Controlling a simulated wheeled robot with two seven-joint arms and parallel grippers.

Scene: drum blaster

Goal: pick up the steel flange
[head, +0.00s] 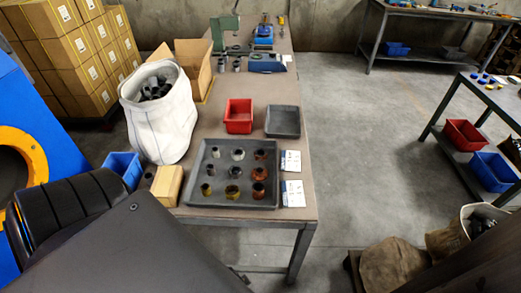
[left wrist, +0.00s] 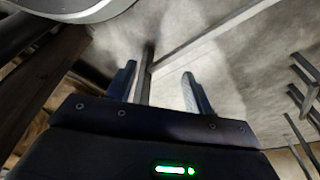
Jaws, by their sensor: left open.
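A dark grey tray (head: 263,203) on the near end of the table holds several small flanges in rows. A bright silver-grey flange (head: 238,154) is in the back row, with another grey one (head: 216,153) to its left. The pieces are too small to tell for certain which is steel. In the left wrist view my left gripper (left wrist: 158,90) is open, with nothing held between its fingers. It does not show in the head view. My right gripper is not in view.
A white sack (head: 160,125), a wooden block (head: 167,186) and a blue bin (head: 123,168) stand left of the tray. A red bin (head: 239,115) and an empty grey tray (head: 283,121) lie behind it. Cards (head: 292,193) lie to its right.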

